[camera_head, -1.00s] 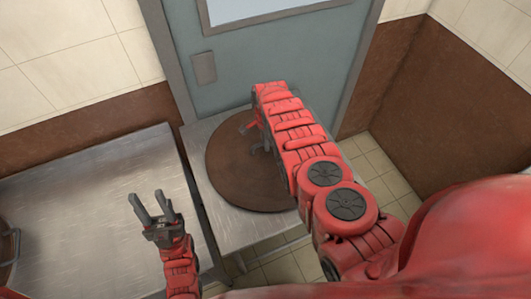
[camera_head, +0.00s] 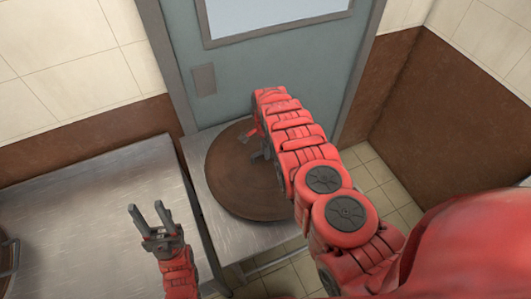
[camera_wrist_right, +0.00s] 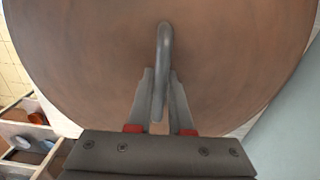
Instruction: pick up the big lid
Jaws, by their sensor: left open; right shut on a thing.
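The big lid (camera_head: 236,190) is a round brown disc over the small metal table in front of the door in the head view. Whether it touches the table top I cannot tell. In the right wrist view the lid (camera_wrist_right: 80,60) fills most of the picture, with its grey loop handle (camera_wrist_right: 164,60) standing up. My right gripper (camera_wrist_right: 160,95) is shut on that handle, one finger on each side. In the head view my right arm hides part of the lid and the handle. My left gripper (camera_head: 152,217) is open and empty over the larger metal table.
The larger metal table (camera_head: 80,210) on the left is mostly bare, with part of a dark round thing (camera_head: 6,262) at its left edge. A blue-grey door (camera_head: 270,75) stands behind the small metal table (camera_head: 222,238). Tiled floor (camera_head: 378,185) shows at the right.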

